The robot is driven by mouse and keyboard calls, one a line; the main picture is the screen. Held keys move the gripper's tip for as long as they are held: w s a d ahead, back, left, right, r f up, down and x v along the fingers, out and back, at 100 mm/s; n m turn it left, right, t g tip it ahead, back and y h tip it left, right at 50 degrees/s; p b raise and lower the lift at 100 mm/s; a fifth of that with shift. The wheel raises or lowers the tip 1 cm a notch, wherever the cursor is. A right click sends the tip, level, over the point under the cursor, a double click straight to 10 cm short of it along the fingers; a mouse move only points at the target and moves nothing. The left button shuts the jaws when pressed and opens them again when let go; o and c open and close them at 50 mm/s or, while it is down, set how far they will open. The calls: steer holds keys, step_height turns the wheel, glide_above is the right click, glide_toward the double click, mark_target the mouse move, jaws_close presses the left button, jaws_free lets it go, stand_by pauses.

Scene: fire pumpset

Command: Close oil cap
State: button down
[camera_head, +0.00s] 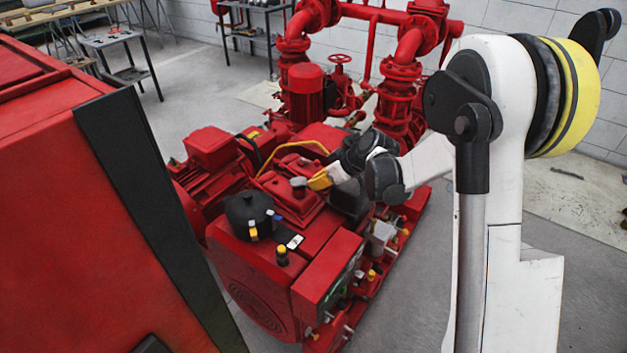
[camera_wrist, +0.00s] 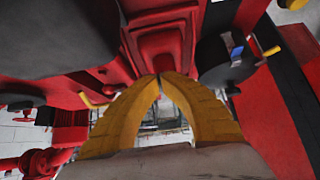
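My gripper (camera_head: 311,183) has yellow fingers and is over the top of the red engine in the head view. In the wrist view its fingertips (camera_wrist: 163,76) come together, with nothing clearly seen between them. A small grey-topped round cap (camera_head: 298,182) stands on the red engine top, just left of the fingertips; I cannot tell if they touch it. A black cap with a yellow part (camera_head: 282,254) stands nearer the front of the engine. Neither is labelled, so I cannot tell which is the oil cap. I cannot clearly make out either cap in the wrist view.
A black round tank (camera_head: 250,214) with small levers is left of the gripper. A red motor (camera_head: 305,94) and red pipes (camera_head: 398,90) stand behind. A large red cabinet (camera_head: 80,190) fills the left. Grey floor (camera_head: 400,290) is free at the right.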

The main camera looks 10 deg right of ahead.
steer(key=shift+d+f, duration=0.1)
steer(key=shift+f, duration=0.3)
steer(key=shift+s+f+b, duration=0.1)
steer(key=shift+f+b, duration=0.15)
steer(key=shift+b, duration=0.1)
stand_by(0.3)
